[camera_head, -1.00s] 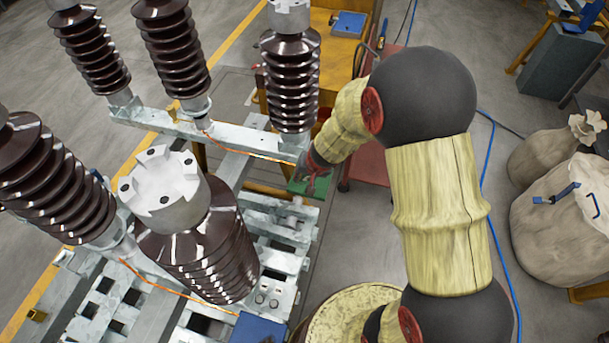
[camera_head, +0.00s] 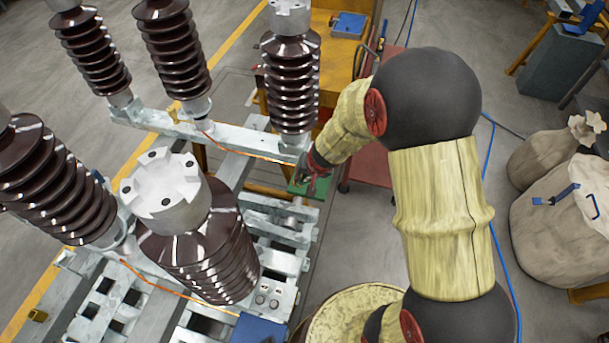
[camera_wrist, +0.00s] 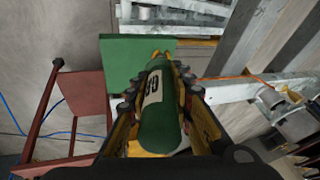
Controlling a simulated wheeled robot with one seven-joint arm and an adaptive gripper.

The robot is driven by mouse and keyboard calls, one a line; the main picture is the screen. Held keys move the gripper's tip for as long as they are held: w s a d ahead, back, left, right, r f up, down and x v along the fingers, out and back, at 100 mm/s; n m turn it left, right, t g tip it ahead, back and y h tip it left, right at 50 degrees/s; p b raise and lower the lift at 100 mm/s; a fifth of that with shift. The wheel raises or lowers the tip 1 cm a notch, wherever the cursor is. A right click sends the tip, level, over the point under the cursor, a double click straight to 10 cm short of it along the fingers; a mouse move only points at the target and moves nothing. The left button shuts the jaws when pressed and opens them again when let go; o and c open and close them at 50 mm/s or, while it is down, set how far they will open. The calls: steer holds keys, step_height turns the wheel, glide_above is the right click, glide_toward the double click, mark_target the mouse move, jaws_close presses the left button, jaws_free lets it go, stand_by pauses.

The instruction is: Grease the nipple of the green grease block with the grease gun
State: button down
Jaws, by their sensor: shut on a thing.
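My gripper (camera_wrist: 160,86) is shut on the grease gun (camera_wrist: 162,132), a green cylinder with a pale lettered label, in the wrist view. The gun's far end points at the green grease block (camera_wrist: 122,58), a flat-faced green block beyond it. Small orange-yellow parts show at the gun's far end beside the block; I cannot tell whether one is the nipple, or whether the gun touches it. In the head view my gripper (camera_head: 319,173) is small, just above the green block (camera_head: 299,188), and hides part of it. The gun is not clear there.
Brown ribbed insulators (camera_head: 291,85) stand on a grey metal frame (camera_head: 215,133) left of my gripper. A red cart (camera_head: 372,163) stands behind and right of the block. Sacks (camera_head: 565,205) stand at the right.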

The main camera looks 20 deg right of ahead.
steer(key=shift+p+v, duration=1)
steer(key=shift+v, duration=0.8)
steer(key=shift+a+n, duration=0.3)
steer(key=shift+n, duration=0.4)
steer(key=shift+d+f+n+g+y+b, duration=0.2)
steer(key=shift+f+n+y, duration=0.35)
steer(key=shift+n, duration=0.5)
steer(key=shift+d+f+n+g+y+b, duration=0.1)
steer(key=shift+f+n+g+y, duration=0.3)
steer(key=shift+n, duration=0.65)
steer(key=shift+f, duration=0.1)
